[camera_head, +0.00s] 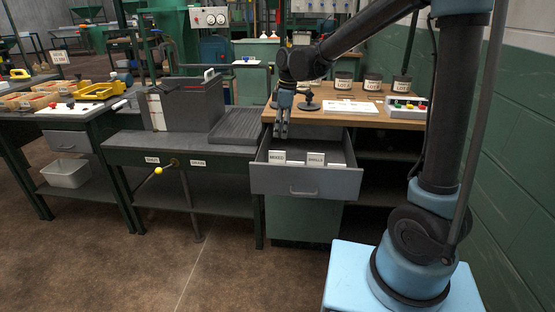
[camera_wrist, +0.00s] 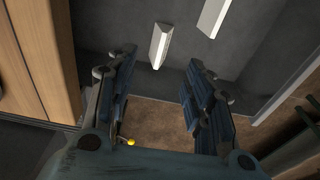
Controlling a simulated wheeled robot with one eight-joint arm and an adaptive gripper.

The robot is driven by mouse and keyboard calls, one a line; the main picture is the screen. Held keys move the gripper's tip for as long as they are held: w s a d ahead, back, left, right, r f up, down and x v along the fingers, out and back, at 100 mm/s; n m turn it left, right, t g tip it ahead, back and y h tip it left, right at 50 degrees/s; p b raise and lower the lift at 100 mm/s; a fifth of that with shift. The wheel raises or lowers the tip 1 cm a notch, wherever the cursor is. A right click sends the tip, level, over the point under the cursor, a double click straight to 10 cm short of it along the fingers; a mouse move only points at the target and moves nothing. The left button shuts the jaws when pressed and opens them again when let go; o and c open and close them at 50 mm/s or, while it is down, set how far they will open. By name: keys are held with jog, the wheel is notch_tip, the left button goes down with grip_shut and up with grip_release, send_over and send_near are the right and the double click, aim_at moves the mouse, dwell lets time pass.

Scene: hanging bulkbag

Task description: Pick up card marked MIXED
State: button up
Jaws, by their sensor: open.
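The card marked MIXED (camera_head: 277,157) stands upright in the open grey drawer (camera_head: 305,184), near its left end. The other card (camera_head: 315,158) stands to its right; its lettering is small. My gripper (camera_head: 281,136) points down above the drawer's left part, over the MIXED card and apart from it. In the wrist view my gripper (camera_wrist: 160,66) is open and empty. A pale card (camera_wrist: 160,46) shows just beyond the gap between its fingertips, probably the MIXED one. The second card (camera_wrist: 213,17) is farther up and right. No lettering is readable there.
The wooden worktop (camera_head: 345,116) behind the drawer holds several dark labelled tins, a white sheet (camera_head: 351,107) and a tray of coloured items (camera_head: 405,107). A bench with a grey box (camera_head: 187,103) stands left of the drawer. Floor in front is clear.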

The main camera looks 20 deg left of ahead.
aim_at(277, 153)
jog(key=f, duration=0.6)
jog(key=shift+a, duration=0.35)
jog(key=shift+s+a+f, duration=0.1)
jog(key=shift+a+f, duration=0.05)
jog(key=shift+f, duration=0.7)
jog(key=shift+a+f, duration=0.2)
jog(key=shift+f, duration=0.65)
jog(key=shift+s+a+f, duration=0.1)
jog(key=shift+a+f, duration=0.05)
jog(key=shift+f, duration=0.7)
jog(key=c, duration=0.9)
